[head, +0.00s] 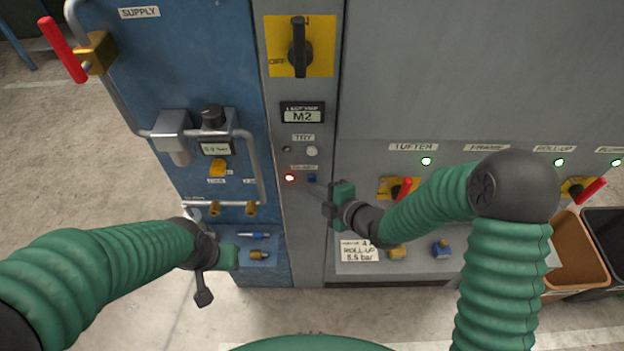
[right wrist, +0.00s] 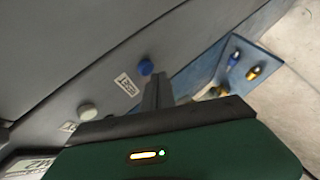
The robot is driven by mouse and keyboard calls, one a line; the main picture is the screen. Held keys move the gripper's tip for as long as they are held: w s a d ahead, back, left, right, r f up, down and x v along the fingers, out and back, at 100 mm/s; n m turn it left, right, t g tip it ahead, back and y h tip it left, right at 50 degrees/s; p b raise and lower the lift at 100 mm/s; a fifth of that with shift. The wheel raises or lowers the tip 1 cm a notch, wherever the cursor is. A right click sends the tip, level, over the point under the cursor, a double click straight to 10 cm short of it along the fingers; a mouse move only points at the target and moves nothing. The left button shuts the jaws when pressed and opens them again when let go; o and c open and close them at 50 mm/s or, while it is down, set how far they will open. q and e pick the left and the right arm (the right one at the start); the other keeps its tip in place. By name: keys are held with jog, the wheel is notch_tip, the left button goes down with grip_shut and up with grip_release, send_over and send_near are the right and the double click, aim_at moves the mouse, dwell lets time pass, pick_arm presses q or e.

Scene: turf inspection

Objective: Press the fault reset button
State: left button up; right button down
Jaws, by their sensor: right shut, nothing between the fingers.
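The blue button (head: 312,178) sits low on the narrow grey panel, beside a small label (head: 304,167) and right of a lit red lamp (head: 290,178). My right gripper (head: 316,188) is shut and empty, its fingertips just below and right of the blue button. In the right wrist view the closed fingers (right wrist: 157,90) end close to the blue button (right wrist: 146,67); I cannot tell whether they touch it. The label (right wrist: 125,84) there seems to read RESET. My left gripper (head: 218,262) hangs before the blue cabinet's lower shelf; its jaws are unclear.
A white button (head: 312,151) is above the blue one, below an M2 display (head: 303,116). A black rotary switch (head: 299,50) is on a yellow plate higher up. Pipes and a red-handled valve (head: 62,50) stick out at left. Padlocks and a brown bin (head: 575,255) are at right.

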jog(key=shift+w, duration=0.65)
dwell(0.6)
jog(key=shift+s, duration=0.1)
jog(key=shift+s+b, duration=0.35)
jog(key=shift+s, duration=0.45)
jog(key=s+b, duration=0.1)
jog(key=s, duration=0.4)
dwell(0.8)
